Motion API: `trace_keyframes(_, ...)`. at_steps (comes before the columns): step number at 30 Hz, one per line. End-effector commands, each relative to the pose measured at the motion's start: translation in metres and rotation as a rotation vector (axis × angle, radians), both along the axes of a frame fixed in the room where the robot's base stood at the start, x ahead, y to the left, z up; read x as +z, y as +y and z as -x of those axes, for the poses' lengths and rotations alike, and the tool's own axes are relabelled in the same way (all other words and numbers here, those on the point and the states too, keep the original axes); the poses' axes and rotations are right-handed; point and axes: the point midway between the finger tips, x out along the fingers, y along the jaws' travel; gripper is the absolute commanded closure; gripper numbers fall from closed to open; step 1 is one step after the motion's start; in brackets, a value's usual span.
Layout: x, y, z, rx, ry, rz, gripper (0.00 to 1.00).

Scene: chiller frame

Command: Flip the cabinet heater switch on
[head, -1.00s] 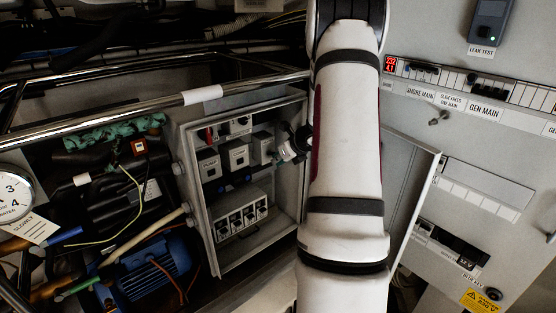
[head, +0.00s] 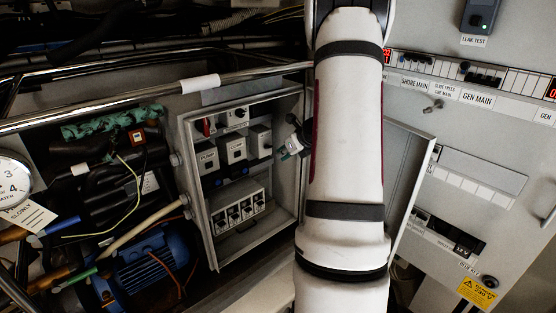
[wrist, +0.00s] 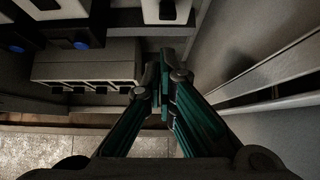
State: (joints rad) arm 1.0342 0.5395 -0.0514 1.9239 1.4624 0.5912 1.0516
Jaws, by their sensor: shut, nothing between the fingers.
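A grey open cabinet box (head: 190,215) holds several switch modules, and I cannot read which is the heater switch. A middle row of pale modules (head: 232,151) has dark fronts, and a lower pale block (head: 240,212) carries a row of dark switches. My gripper (head: 283,152) is at the box's right side, right of the middle row, partly hidden by my arm. In the wrist view its green fingers (wrist: 164,82) are shut with nothing between them. They are right of the lower block (wrist: 85,68) and below a pale module (wrist: 166,10) with a dark lever. Contact is not visible.
The open cabinet door (head: 402,175) stands close on the right. A chrome rail (head: 130,98) crosses above the box. A blue motor (head: 152,262) and hoses lie left. A panel with a GEN MAIN label (head: 477,96) stands at the far right.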

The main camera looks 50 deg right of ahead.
Motion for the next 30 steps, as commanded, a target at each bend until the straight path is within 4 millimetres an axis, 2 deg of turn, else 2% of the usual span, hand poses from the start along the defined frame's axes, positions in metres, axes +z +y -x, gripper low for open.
trace_keyframes(1,0.012,0.002,0.005,0.002,0.000,0.002,1.00)
trace_keyframes(3,0.022,0.003,0.009,0.003,-0.001,0.000,1.00)
trace_keyframes(10,0.042,0.006,0.020,0.001,0.002,-0.002,1.00)
trace_keyframes(30,0.044,0.006,0.021,0.001,0.002,-0.003,1.00)
